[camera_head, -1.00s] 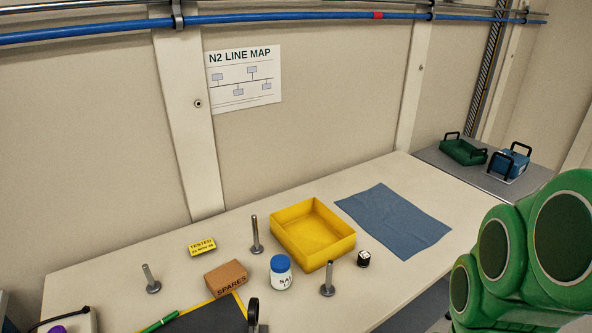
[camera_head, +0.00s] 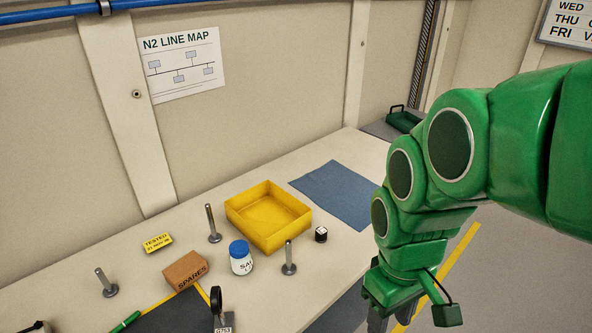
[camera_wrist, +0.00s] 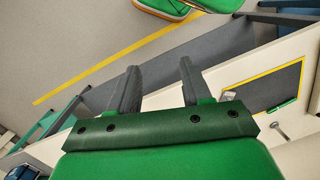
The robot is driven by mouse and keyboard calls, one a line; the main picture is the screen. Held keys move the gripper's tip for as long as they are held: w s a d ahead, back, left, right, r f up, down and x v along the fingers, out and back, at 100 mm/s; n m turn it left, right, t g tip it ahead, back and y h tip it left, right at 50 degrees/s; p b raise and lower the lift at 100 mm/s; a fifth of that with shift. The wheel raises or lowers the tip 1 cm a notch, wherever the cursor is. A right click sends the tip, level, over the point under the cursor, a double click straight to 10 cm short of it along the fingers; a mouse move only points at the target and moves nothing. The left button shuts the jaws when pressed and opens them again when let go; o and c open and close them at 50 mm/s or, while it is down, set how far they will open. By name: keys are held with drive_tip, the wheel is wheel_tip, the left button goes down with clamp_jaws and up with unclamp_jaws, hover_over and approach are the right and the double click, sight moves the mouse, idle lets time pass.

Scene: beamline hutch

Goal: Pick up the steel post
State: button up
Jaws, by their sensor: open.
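Three steel posts with round bases stand upright on the bench in the head view: one behind the brown box (camera_head: 213,223), one in front of the yellow tray (camera_head: 289,258), and one at the left (camera_head: 106,283). My gripper (camera_wrist: 158,72) is open and empty in the wrist view, its two dark fingers apart. In the head view it hangs at the lower right, beyond the bench's front edge and apart from every post. Its fingertips are cut off at the bottom there.
The yellow tray (camera_head: 293,229) and blue cloth (camera_head: 335,191) lie towards the back right. A white jar (camera_head: 241,261) with a blue lid, a brown SPARES box (camera_head: 186,270), a small black-and-white block (camera_head: 321,234) and a magnifier-like stand (camera_head: 216,301) crowd the posts. A yellow TESTED block (camera_head: 157,243) lies behind.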

drive_tip(key=w+a+n, duration=0.5)
drive_tip(key=w+n, duration=0.5)
drive_tip(key=w, duration=0.1)
drive_tip(key=n+t, duration=0.2)
drive_tip(key=n, duration=1.7)
approach(288, 243)
wheel_tip(288, 243, down, 6)
drive_tip(key=shift+w+d+f+n, duration=0.1)
drive_tip(key=shift+f+n, duration=0.1)
drive_tip(key=shift+n, duration=0.2)
drive_tip(key=shift+f, duration=1.3)
drive_tip(key=shift+w+f, duration=0.2)
drive_tip(key=shift+f, duration=1.05)
drive_tip(key=shift+w+f, duration=0.2)
drive_tip(key=shift+f, duration=1.1)
clamp_jaws()
